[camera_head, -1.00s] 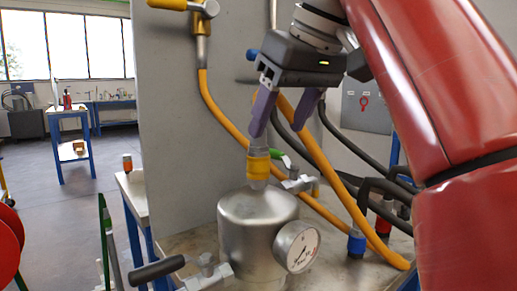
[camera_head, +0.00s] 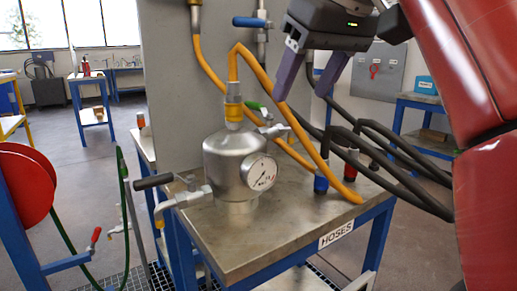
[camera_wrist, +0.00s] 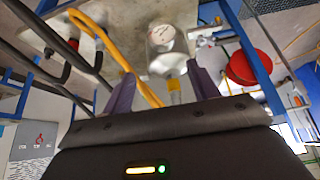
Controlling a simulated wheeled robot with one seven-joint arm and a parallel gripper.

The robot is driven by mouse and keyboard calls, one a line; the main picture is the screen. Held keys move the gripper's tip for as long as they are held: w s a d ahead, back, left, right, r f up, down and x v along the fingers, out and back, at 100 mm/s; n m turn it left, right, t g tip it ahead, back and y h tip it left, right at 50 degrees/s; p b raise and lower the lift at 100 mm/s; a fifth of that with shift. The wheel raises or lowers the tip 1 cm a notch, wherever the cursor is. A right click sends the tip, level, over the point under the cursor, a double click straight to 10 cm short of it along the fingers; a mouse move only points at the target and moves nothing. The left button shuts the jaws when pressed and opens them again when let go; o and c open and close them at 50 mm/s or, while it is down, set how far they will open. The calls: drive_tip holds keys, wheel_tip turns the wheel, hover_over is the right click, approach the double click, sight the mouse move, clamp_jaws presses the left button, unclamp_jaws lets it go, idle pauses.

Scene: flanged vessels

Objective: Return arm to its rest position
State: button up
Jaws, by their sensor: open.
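My gripper (camera_head: 306,77) is open and empty in the head view, above and to the right of the metal vessel (camera_head: 222,165). Its two purple fingers point down and stand apart from the yellow hose (camera_head: 262,73). The vessel stands upright on the metal-topped table, with a round gauge (camera_head: 259,172) on its side and a yellow-collared fitting (camera_head: 234,112) on top. The yellow hose rises from that fitting and bends down to the right.
The hose table (camera_head: 270,235) carries a HOSES label. Black hoses (camera_head: 375,150) run over its right side, near red and blue fittings (camera_head: 320,178). A grey panel (camera_head: 170,75) stands behind. A red reel (camera_head: 22,185) is at the left. Open floor lies between.

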drive_tip(key=s+d+f+m+h, duration=0.1)
drive_tip(key=s+d+f+m, duration=0.1)
drive_tip(key=f, duration=1.1)
drive_tip(key=s+d+f+m+h, duration=0.1)
drive_tip(key=s+d+f, duration=0.3)
drive_tip(key=f, duration=0.9)
drive_tip(key=s+d+f+m+h, duration=0.1)
drive_tip(key=s+d+f+m, duration=0.1)
drive_tip(key=f, duration=1)
drive_tip(key=shift+s+d+f+m+t, duration=0.35)
drive_tip(key=shift+s+m, duration=0.35)
drive_tip(key=shift+s, duration=0.3)
